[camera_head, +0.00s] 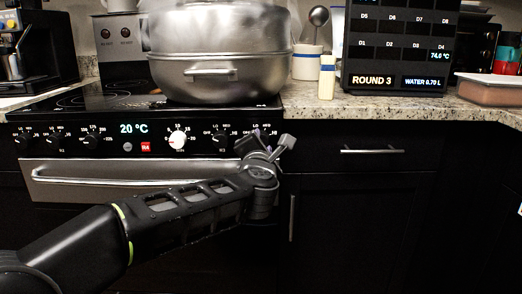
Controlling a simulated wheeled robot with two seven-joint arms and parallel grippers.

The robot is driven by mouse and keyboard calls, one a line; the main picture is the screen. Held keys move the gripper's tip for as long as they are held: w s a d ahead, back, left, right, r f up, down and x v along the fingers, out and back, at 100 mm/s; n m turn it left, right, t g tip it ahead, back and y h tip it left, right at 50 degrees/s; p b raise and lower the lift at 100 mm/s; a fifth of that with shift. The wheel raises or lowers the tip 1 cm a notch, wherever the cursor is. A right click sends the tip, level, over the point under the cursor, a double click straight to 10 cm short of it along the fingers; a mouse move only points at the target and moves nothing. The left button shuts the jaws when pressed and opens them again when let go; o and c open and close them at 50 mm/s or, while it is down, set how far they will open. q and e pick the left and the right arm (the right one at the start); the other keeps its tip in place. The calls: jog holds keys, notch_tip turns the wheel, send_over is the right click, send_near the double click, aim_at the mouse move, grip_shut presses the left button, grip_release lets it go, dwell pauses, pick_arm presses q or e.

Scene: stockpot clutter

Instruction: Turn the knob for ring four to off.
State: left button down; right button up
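The stove's front panel (105,141) carries a row of knobs and a display reading 20 °C. Dark knobs sit at the left, a white knob (178,140) right of the display, and another dark knob (219,138) right of that. My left gripper (267,146) is at the panel's right end, in front of the rightmost knob position, and mostly hides that knob. Its pointer and any contact with the fingers cannot be made out. A small red indicator (146,147) is lit below the display; its label is too small to read surely. My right gripper is not in view.
A large steel pot (215,75) stands on the cooktop above the panel. The oven handle (110,183) runs below the knobs, close to my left forearm. A yellow-white block (327,82), a crock (306,65) and a dark display board (398,50) stand on the counter.

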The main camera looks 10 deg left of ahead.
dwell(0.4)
pick_arm(q)
jog(key=c, duration=0.9)
grip_release()
jog(key=shift+c, duration=0.2)
jog(key=p+v, duration=0.1)
jog(key=v, duration=0.7)
jog(key=shift+w+f, duration=0.1)
